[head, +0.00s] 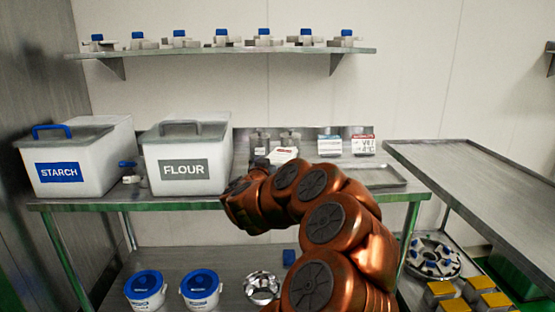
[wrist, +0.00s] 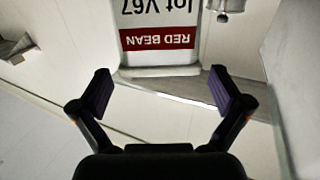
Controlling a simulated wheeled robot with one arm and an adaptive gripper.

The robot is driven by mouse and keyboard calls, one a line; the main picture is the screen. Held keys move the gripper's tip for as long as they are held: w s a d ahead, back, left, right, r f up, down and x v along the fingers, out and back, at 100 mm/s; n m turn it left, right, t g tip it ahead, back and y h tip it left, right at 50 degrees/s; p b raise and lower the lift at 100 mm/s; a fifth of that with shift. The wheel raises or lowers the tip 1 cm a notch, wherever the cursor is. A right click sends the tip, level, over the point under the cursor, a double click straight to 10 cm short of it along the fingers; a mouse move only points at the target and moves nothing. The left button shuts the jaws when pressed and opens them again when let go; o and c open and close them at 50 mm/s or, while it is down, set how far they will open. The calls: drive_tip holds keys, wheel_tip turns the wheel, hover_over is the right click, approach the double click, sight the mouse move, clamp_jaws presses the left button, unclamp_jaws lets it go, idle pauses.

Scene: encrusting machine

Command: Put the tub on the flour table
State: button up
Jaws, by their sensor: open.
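In the wrist view a white tub-like thing (wrist: 158,55) carries a red label, upside down, reading RED BEAN and V67. It lies beyond my fingertips, apart from both fingers. A small white tub (head: 364,146) with a red top band, apparently the same one, stands at the back of the steel table (head: 90,205) that bears the bin marked FLOUR (head: 184,168). My gripper (wrist: 160,86) is open with nothing between its fingers. In the head view my copper arm hides most of my gripper.
A blue-banded white tub (head: 329,145) stands left of the red-banded one. A STARCH bin (head: 70,165) stands left. A metal tray (head: 365,178) lies on the table. A wall shelf (head: 220,52) runs above. Two blue-lidded buckets (head: 200,289) stand below. Another steel table (head: 480,190) is at right.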

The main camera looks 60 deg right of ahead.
drive_tip(key=v, duration=0.7)
drive_tip(key=shift+a, duration=0.4)
drive_tip(key=w+a+n+t+y, duration=0.45)
drive_tip(key=w+a, duration=0.25)
drive_tip(key=a, duration=0.3)
drive_tip(key=w+a+n+t+y, duration=0.3)
drive_tip(key=w+a+t+y, duration=0.15)
drive_tip(key=w+a, duration=0.35)
drive_tip(key=s+a+f+n+g+y, duration=0.1)
drive_tip(key=a+f+n+y, duration=0.2)
drive_tip(key=a, duration=0.6)
drive_tip(key=s+a+f+n+g+y, duration=0.1)
drive_tip(key=a+f+n+y, duration=0.3)
drive_tip(key=a, duration=0.6)
drive_tip(key=s+a+f+g+y, duration=0.25)
drive_tip(key=s+a+f, duration=0.2)
drive_tip(key=s, duration=0.35)
drive_tip(key=s+a+f+g+y, duration=0.2)
drive_tip(key=s+a+f+g, duration=0.15)
drive_tip(key=s+a, duration=0.3)
drive_tip(key=s+d+f+g+h, duration=0.1)
drive_tip(key=s+g, duration=0.3)
drive_tip(key=s, duration=0.7)
drive_tip(key=s+d+g+h, duration=0.2)
drive_tip(key=s+g, duration=0.2)
drive_tip(key=s, duration=0.7)
drive_tip(key=shift+s+f+g, duration=0.35)
drive_tip(key=shift+g, duration=0.05)
